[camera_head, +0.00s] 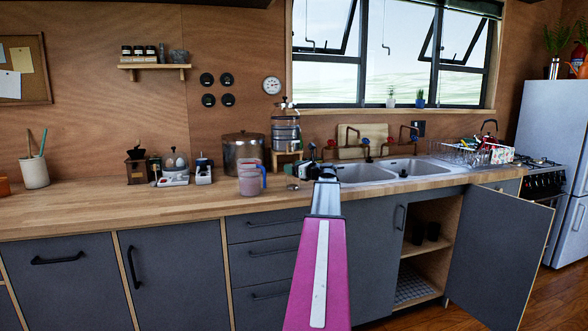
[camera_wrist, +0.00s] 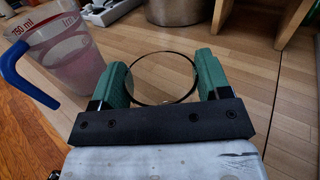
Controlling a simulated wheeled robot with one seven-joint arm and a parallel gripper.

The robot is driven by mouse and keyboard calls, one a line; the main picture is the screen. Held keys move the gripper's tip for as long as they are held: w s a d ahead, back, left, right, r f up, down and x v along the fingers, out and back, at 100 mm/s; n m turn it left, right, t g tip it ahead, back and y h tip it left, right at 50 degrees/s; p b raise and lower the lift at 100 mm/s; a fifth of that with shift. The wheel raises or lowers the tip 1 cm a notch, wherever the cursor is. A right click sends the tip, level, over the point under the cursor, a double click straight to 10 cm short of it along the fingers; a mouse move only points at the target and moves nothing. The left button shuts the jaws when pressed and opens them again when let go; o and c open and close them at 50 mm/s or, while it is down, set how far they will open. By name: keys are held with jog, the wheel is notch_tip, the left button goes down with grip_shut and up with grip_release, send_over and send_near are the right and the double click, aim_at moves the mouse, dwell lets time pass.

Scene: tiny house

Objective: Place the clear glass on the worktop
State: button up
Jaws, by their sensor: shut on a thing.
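The clear glass (camera_wrist: 164,101) is between the green fingers of my gripper (camera_wrist: 163,70) in the wrist view. Its round rim shows, and the wood is visible through it. My gripper is shut on it. In the head view my gripper (camera_head: 317,170) is over the worktop (camera_head: 120,205), just left of the sink, and the glass cannot be clearly made out. The worktop also shows in the wrist view (camera_wrist: 243,72). I cannot tell whether the base of the glass touches the wood.
A measuring jug (camera_head: 249,184) with a blue handle stands left of my gripper; it is close by in the wrist view (camera_wrist: 75,62). A large pot (camera_head: 243,150) stands behind. The double sink (camera_head: 362,174) is right. A cupboard door (camera_head: 497,255) hangs open.

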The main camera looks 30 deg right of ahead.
jog(key=shift+f, duration=0.1)
jog(key=o, duration=1.3)
jog(key=shift+s, duration=0.25)
jog(key=v, duration=1.1)
jog(key=shift+s+d, duration=0.15)
jog(key=shift+s, duration=0.1)
